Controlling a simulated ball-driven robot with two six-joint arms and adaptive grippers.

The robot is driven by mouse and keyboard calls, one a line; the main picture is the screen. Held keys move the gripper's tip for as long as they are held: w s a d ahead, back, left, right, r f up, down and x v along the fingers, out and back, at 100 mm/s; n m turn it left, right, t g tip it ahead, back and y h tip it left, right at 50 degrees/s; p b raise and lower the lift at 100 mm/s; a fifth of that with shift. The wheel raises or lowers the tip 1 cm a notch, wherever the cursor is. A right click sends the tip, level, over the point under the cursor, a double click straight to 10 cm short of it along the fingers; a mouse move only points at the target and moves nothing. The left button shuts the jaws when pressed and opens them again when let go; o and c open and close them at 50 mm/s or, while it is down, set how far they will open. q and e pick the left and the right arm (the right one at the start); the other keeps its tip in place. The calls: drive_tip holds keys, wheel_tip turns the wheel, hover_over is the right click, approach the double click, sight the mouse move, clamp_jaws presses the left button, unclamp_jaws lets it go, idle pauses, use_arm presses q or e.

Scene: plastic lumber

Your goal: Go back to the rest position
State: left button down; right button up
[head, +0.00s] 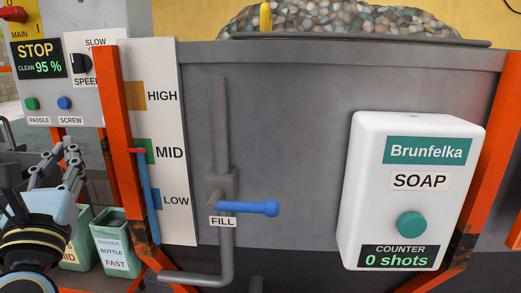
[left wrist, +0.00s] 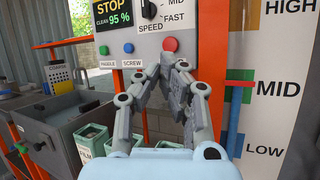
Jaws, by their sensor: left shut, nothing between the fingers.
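My left gripper (head: 65,155) is at the left edge of the head view, in front of and below the control panel (head: 60,100). Its fingers are together with nothing between them. In the left wrist view the closed fingertips (left wrist: 172,62) point up at the panel, just below a red button (left wrist: 169,44) in the picture. I cannot tell whether they touch anything. My right gripper is not in view.
Green bins (head: 112,240) stand below my gripper. A grey sink (left wrist: 60,125) is at left.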

use_arm(q)
wheel_tip(320, 180, down, 26)
drive_tip(key=s+d+m+g+h, duration=0.2)
drive_tip(key=m+g+h, duration=0.3)
drive_tip(key=m, duration=0.5)
drive_tip(key=s+f+m+g+h, duration=0.15)
drive_tip(key=s+f+m, duration=0.3)
drive_tip(key=f, duration=0.45)
drive_tip(key=s+f+m+g, duration=0.3)
drive_tip(key=s+f+m, duration=0.15)
drive_tip(key=f, duration=0.45)
drive_tip(key=s+a+f+m+g, duration=0.1)
drive_tip(key=s+f+m+g, duration=0.2)
drive_tip(key=s, duration=0.9)
drive_tip(key=s+f+m+g, duration=0.4)
drive_tip(key=s+f+m, duration=0.6)
drive_tip(key=s, duration=0.2)
drive_tip(key=s+a+f+m+g, duration=0.1)
drive_tip(key=s+f+m+g, duration=0.3)
drive_tip(key=s, duration=0.7)
drive_tip(key=shift+s+a+f+m, duration=0.35)
drive_tip(key=shift+s+f+m, duration=0.05)
drive_tip(key=shift+f+m, duration=0.95)
